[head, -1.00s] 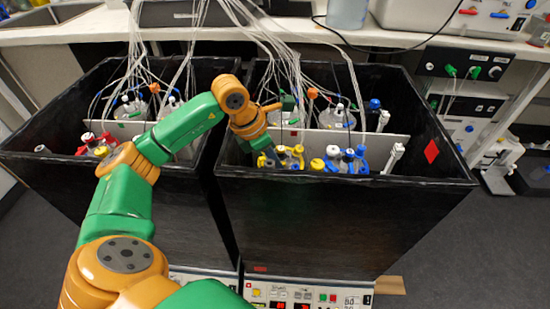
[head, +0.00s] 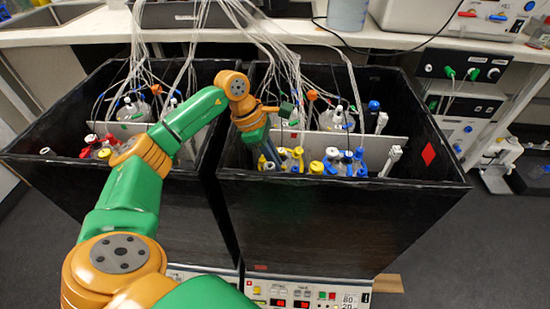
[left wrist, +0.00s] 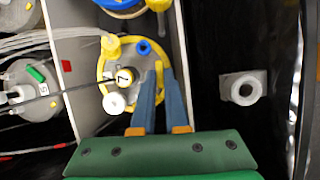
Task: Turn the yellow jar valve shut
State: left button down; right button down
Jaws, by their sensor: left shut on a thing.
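The yellow-ringed jar (left wrist: 122,78) stands in the left wrist view, with white, yellow and blue fittings on its lid. It is partly hidden in the head view, where its yellow and white caps (head: 292,157) show by the front wall of the right box. The yellow jar valve (left wrist: 159,76) is a narrow yellow handle at the lid's right side. My left gripper (left wrist: 160,85) reaches down over it, its two blue-grey fingers shut on the handle from both sides. It also shows in the head view (head: 267,158). My right gripper is not in view.
The black box (head: 330,200) has high walls around the jars. A white divider (head: 370,145) stands behind the front row. A blue-capped jar (head: 345,162) stands to the right. Tubes (head: 290,65) hang from above. A white ring fitting (left wrist: 243,89) sits on the dark wall.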

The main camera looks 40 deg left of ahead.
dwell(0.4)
pick_arm(q)
jog(key=c, duration=0.9)
grip_release()
jog(key=v, duration=0.7)
